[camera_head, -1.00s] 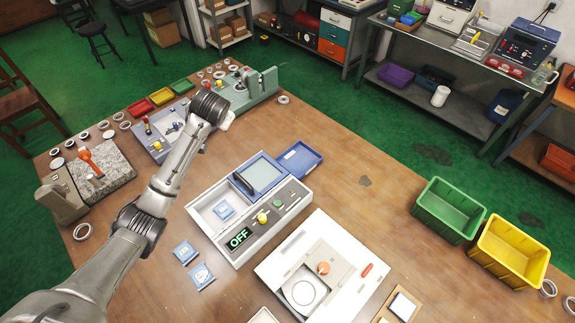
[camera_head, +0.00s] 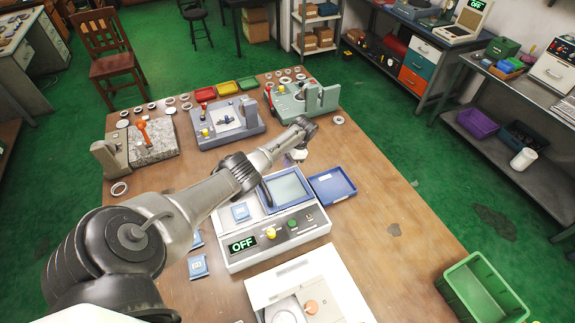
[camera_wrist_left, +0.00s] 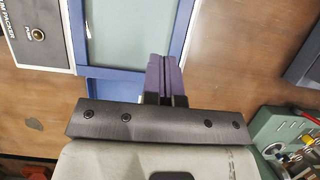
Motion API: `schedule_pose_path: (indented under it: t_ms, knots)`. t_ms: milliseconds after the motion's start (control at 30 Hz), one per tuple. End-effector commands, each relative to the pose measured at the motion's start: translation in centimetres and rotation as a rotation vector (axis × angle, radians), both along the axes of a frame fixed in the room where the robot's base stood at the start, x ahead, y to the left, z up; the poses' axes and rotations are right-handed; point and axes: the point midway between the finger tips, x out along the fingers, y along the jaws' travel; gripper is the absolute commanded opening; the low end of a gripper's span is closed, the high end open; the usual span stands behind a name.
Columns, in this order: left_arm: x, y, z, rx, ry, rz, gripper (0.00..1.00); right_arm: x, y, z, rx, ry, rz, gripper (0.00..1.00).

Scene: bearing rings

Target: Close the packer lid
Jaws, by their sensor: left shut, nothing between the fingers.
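The packer (camera_head: 305,224) is a white box with an OFF display, on the table. Its blue-framed lid with a grey pane (camera_head: 288,188) lies over the right part. A dark handle is on the lid's left edge. The left compartment is uncovered and holds a blue packet (camera_head: 240,211); my arm partly hides it. My left gripper (camera_head: 299,155) is past the packer's far edge, with its fingers poorly visible in the head view. In the left wrist view, the shut, empty fingers (camera_wrist_left: 165,68) are beside the lid's blue frame (camera_wrist_left: 183,25); contact cannot be told.
A blue tray (camera_head: 332,187) lies right of the packer. A green fixture (camera_head: 300,100) and a grey-blue fixture (camera_head: 226,124) stand behind. A white machine (camera_head: 312,285) is in front. A green bin (camera_head: 482,290) stands at the right. Table between tray and bin is mostly clear.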

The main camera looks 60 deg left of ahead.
Motion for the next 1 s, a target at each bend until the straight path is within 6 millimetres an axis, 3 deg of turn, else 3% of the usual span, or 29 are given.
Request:
schedule_pose_path:
  t_ms: [400,600,1000]
  knots:
    - [-3.0,0.0,-7.7,0.001,0.001,0.002,0.00,0.2,0.1,-1.4,0.002,-0.005,-0.001,0.43]
    - [-5.4,0.1,-7.0,0.003,0.003,0.001,0.00,0.3,0.1,1.1,0.002,-0.009,-0.002,0.43]
    - [-6.9,0.2,-7.3,0.003,-0.001,0.002,0.00,0.3,-0.1,1.9,-0.002,-0.008,0.000,0.43]
